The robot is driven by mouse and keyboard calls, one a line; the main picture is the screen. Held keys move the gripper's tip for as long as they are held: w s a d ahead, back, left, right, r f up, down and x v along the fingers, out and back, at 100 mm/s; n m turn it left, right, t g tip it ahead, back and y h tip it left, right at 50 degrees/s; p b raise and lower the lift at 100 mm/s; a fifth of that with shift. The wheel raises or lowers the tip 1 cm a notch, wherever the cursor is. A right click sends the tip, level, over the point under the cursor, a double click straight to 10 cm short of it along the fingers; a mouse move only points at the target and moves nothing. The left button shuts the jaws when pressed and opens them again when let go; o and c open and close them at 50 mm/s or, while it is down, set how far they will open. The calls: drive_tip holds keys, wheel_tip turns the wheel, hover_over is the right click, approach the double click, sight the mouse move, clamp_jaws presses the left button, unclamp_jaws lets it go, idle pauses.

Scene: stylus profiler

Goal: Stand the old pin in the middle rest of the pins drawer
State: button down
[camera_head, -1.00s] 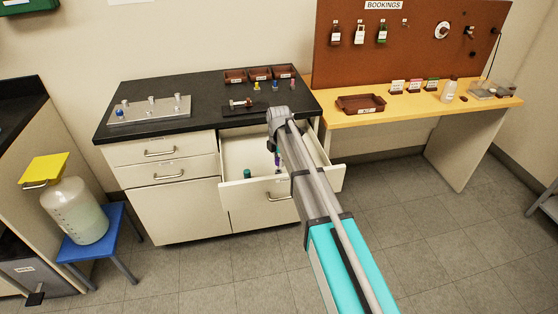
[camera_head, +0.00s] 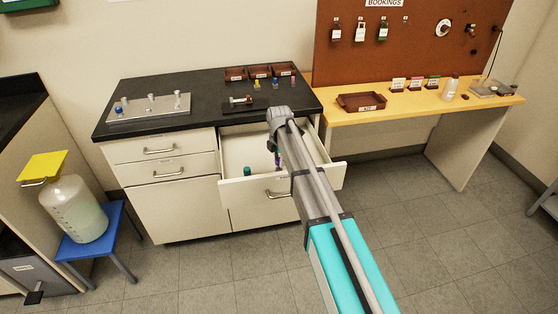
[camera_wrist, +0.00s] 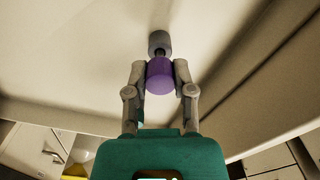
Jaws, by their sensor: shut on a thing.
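My gripper (camera_wrist: 160,78) is shut on a purple pin (camera_wrist: 160,76), and its two fingers press on the pin's sides. Ahead of the purple part is a dark neck and a grey round piece (camera_wrist: 159,41); I cannot tell whether this belongs to the pin or to a rest. The open pins drawer (camera_head: 236,192) lies under the black worktop. In the head view my gripper reaches down into it, and the purple pin shows only as a sliver (camera_head: 278,160). A teal-topped piece (camera_head: 247,171) stands in the drawer to the left. The middle rest is not clearly visible.
On the black worktop (camera_head: 205,88) are a metal plate with posts (camera_head: 150,107), a dark stand (camera_head: 239,101), several small coloured pieces and brown trays (camera_head: 235,73). A yellow bench (camera_head: 420,107) stands to the right. The drawer's front and side walls surround my gripper.

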drive_tip(key=shift+f+b, duration=1.1)
drive_tip(key=shift+f, duration=0.05)
idle(0.8)
drive_tip(key=shift+r, duration=0.15)
idle(0.3)
drive_tip(key=shift+r+p, duration=1.8)
drive_tip(key=shift+p, duration=0.15)
drive_tip(key=c, duration=1)
unclamp_jaws()
drive_tip(key=shift+c, duration=0.2)
clamp_jaws()
drive_tip(key=shift+f+b, duration=1.85)
drive_tip(key=shift+w, duration=0.1)
